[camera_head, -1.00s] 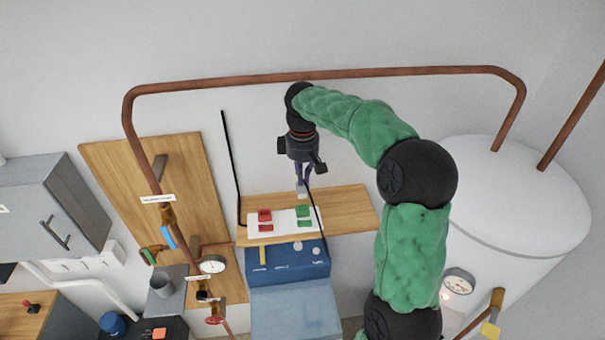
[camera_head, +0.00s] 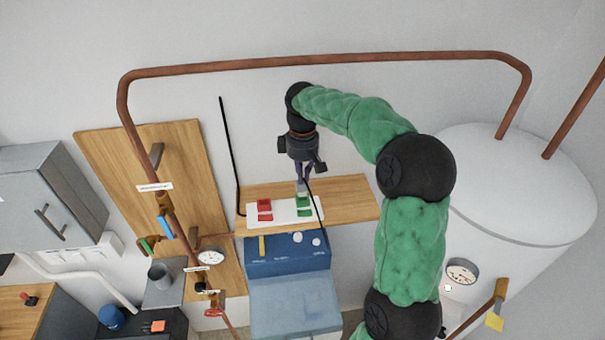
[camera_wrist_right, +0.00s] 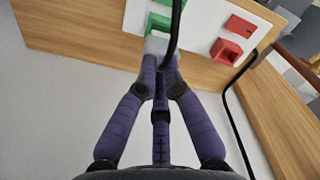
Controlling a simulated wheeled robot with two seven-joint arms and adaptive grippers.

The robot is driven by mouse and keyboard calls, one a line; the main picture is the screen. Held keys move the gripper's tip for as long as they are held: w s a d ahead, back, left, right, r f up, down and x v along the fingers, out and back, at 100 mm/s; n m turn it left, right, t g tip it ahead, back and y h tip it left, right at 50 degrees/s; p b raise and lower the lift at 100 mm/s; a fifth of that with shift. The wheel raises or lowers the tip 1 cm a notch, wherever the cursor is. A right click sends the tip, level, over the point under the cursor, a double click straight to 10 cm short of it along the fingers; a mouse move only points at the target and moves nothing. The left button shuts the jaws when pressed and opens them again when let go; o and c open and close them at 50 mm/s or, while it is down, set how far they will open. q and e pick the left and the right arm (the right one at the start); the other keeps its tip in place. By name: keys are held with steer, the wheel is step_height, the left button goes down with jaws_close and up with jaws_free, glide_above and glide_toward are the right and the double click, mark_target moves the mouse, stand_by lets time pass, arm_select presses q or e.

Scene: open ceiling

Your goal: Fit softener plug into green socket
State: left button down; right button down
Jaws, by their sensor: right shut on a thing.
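My right gripper (camera_head: 302,185) points down over the wooden shelf and is shut on a pale grey plug. The plug shows between the purple fingertips in the right wrist view (camera_wrist_right: 156,44), with a black cord running from it. The green socket (camera_head: 304,203) is on a white plate, just below the plug in the head view. In the right wrist view the green socket (camera_wrist_right: 158,22) is right beyond the plug, partly hidden by plug and cord. I cannot tell whether they touch. My left gripper is not in view.
A red socket (camera_head: 264,206) sits left of the green one on the white plate (camera_head: 284,213). A blue softener unit (camera_head: 287,256) stands in front, and a white tank (camera_head: 520,190) stands right.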

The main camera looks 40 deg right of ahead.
steer(key=shift+p, duration=0.3)
stand_by(1.1)
steer(key=shift+f+b, duration=1.05)
steer(key=shift+f, duration=0.65)
steer(key=c, duration=1.3)
jaws_free()
steer(key=shift+r, duration=0.1)
step_height(320, 180, up, 12)
